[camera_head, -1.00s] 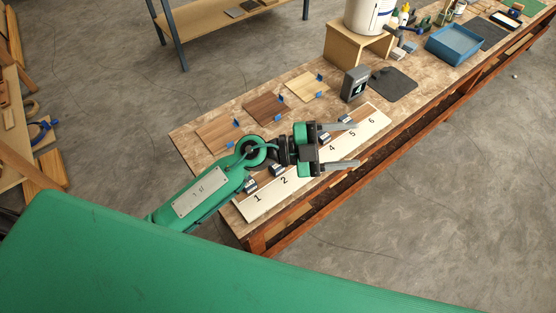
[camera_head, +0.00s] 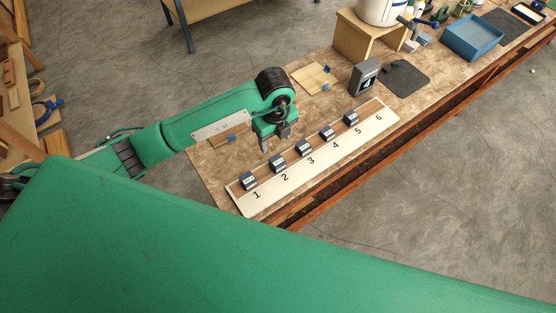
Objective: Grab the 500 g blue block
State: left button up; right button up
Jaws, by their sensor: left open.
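Several small dark-blue blocks with grey tops stand in a row on a white numbered board (camera_head: 378,124). They stand by number 1 (camera_head: 248,181), number 2 (camera_head: 277,163), number 3 (camera_head: 302,149), number 4 (camera_head: 327,133) and number 5 (camera_head: 351,118). Their weight labels are too small to read, so I cannot tell which is the 500 g one. My left gripper (camera_head: 276,143) is open, pointing down just behind the board near the blocks by 2 and 3. It is empty and apart from them. My right gripper is not in view.
A dark grey box with a display (camera_head: 364,78) and a black mat (camera_head: 404,79) lie beyond the board. A wooden stand (camera_head: 366,38) holds a white bucket (camera_head: 382,9). A blue tray (camera_head: 472,37) is farther right. A wooden panel (camera_head: 314,78) lies behind my arm.

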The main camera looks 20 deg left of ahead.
pick_arm(q)
jog(key=p, duration=0.2)
send_over(277, 160)
notch_tip(277, 160, down, 7)
jog(key=shift+s+a+r, duration=0.1)
jog(key=shift+a, duration=0.05)
jog(key=f+p, duration=0.2)
jog(key=f, duration=0.1)
jog(key=f+p, duration=0.1)
jog(key=shift+d+f, duration=0.25)
jog(key=shift+f, duration=0.6)
jog(key=shift+r, duration=0.1)
grip_shut()
